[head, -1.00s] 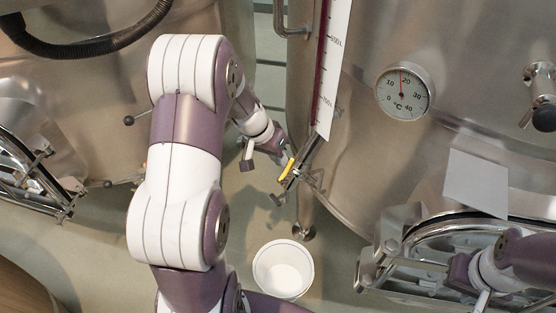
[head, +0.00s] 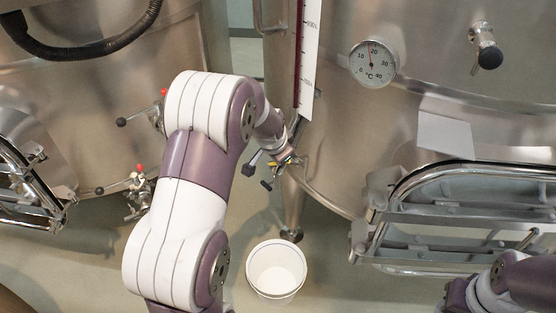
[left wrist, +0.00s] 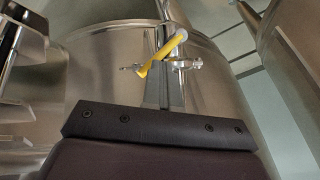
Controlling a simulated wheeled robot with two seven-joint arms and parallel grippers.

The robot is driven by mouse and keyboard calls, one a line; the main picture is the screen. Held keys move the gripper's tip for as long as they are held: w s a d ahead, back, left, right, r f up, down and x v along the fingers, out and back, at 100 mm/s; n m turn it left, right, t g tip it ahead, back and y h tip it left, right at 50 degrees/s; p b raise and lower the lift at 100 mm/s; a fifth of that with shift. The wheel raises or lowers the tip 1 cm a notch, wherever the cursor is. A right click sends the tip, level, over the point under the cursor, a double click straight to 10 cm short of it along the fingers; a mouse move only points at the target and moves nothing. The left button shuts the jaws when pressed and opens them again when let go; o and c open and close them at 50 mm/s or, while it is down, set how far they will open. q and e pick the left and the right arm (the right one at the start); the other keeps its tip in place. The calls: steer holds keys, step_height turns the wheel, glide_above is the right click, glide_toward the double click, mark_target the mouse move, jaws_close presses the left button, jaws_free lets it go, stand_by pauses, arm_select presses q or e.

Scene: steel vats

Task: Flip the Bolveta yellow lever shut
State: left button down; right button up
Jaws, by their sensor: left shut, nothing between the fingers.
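The yellow lever (head: 291,161) is a small spot of yellow beside my left gripper in the head view, mostly hidden by it. In the left wrist view the lever (left wrist: 163,53) lies diagonally across a steel valve fitting (left wrist: 188,64), its upper end to the right. My left gripper (head: 287,156) is at the valve by the middle vat's sample outlet. Its shut fingers (left wrist: 165,88) stand just below the lever in the wrist view; I cannot tell whether they touch it. My right gripper (head: 468,294) is partly in view at bottom right, its fingers unclear.
A white bucket (head: 277,272) stands on the floor below the valve. The middle vat (head: 340,130) carries a thermometer (head: 374,63), a level scale (head: 309,60) and a framed hatch (head: 470,205). A left vat (head: 100,100) has red-tipped valves (head: 140,180).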

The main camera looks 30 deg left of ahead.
arm_select(q)
steer(key=shift+s+d+f+b, duration=0.25)
steer(key=shift+s+f, duration=0.1)
steer(key=shift+f, duration=0.1)
steer(key=shift+s+d+f+b, duration=0.2)
steer(key=shift+s+f+b, duration=0.1)
steer(key=shift+f, duration=0.1)
steer(key=shift+w+a+f+b, duration=0.15)
steer(key=shift+a, duration=0.2)
steer(key=shift+w+a+f+b, duration=0.1)
steer(key=shift+a+b, duration=0.05)
steer(key=shift+a, duration=0.2)
steer(key=shift+r, duration=0.1)
